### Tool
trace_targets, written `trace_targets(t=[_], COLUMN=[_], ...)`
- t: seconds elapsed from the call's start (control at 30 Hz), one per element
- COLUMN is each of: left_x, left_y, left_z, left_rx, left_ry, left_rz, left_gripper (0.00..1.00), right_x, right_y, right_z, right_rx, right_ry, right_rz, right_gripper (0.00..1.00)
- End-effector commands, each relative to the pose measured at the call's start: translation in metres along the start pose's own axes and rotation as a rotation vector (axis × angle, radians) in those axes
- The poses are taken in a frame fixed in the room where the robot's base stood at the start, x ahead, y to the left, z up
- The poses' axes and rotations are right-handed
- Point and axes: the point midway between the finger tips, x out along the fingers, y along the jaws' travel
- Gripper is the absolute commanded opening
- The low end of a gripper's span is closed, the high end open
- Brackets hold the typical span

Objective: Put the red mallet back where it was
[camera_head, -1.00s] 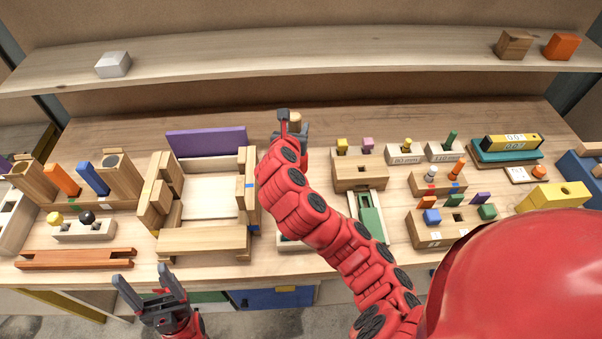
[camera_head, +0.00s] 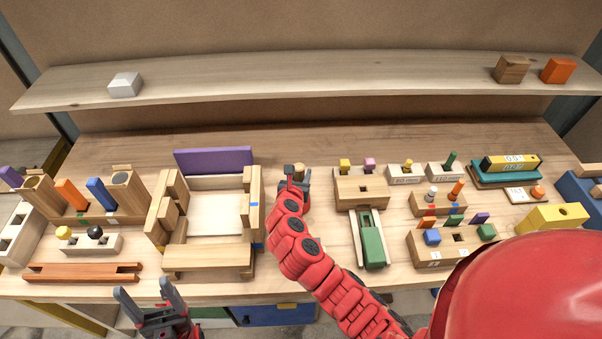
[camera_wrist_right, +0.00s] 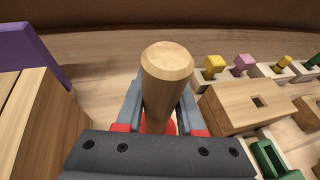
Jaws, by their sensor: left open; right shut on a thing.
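The red mallet's pale wooden handle (camera_wrist_right: 166,80) stands upright between the fingers of my right gripper (camera_wrist_right: 160,115) in the right wrist view. A bit of red shows below the handle; most of the head is hidden by the gripper. In the head view my right gripper (camera_head: 296,180) is over the bench between the purple-backed wooden frame and the slotted block, with the handle top (camera_head: 299,169) just showing. I cannot tell whether the head touches the bench. My left gripper (camera_head: 150,305) is open and empty at the bench's front edge.
The wooden frame (camera_head: 165,235) with a purple board (camera_head: 213,160) is left of the right gripper. The slotted block (camera_head: 361,191) and a green slider (camera_head: 372,245) are close on its right. A shelf (camera_head: 300,78) runs behind. Bench around the gripper's back is clear.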

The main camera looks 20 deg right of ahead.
Motion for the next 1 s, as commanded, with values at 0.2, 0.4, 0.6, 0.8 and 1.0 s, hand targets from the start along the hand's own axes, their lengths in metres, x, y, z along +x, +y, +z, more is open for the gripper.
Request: trace_targets(t=[0.2, 0.4, 0.6, 0.8, 1.0], left_x=[-0.001, -0.001, 0.0, -0.006, -0.018], left_y=[0.0, 0.0, 0.0, 0.0, 0.001], left_z=[0.0, 0.0, 0.0, 0.001, 0.003], left_rx=[0.0, 0.0, 0.0, 0.0, 0.0], left_ry=[0.0, 0.0, 0.0, 0.0, 0.0], left_rz=[0.0, 0.0, 0.0, 0.0, 0.0], left_gripper=[0.72, 0.72, 0.72, 0.72, 0.72], right_x=[0.001, 0.001, 0.001, -0.012, -0.047], right_y=[0.0, 0.0, 0.0, -0.001, 0.001], right_z=[-0.003, -0.003, -0.001, -0.002, -0.002], right_rx=[0.0, 0.0, 0.0, -0.002, 0.001], right_ry=[0.0, 0.0, 0.001, 0.0, -0.003], right_rz=[0.0, -0.001, -0.001, -0.003, 0.003], right_gripper=[0.51, 0.68, 0.68, 0.68, 0.68])
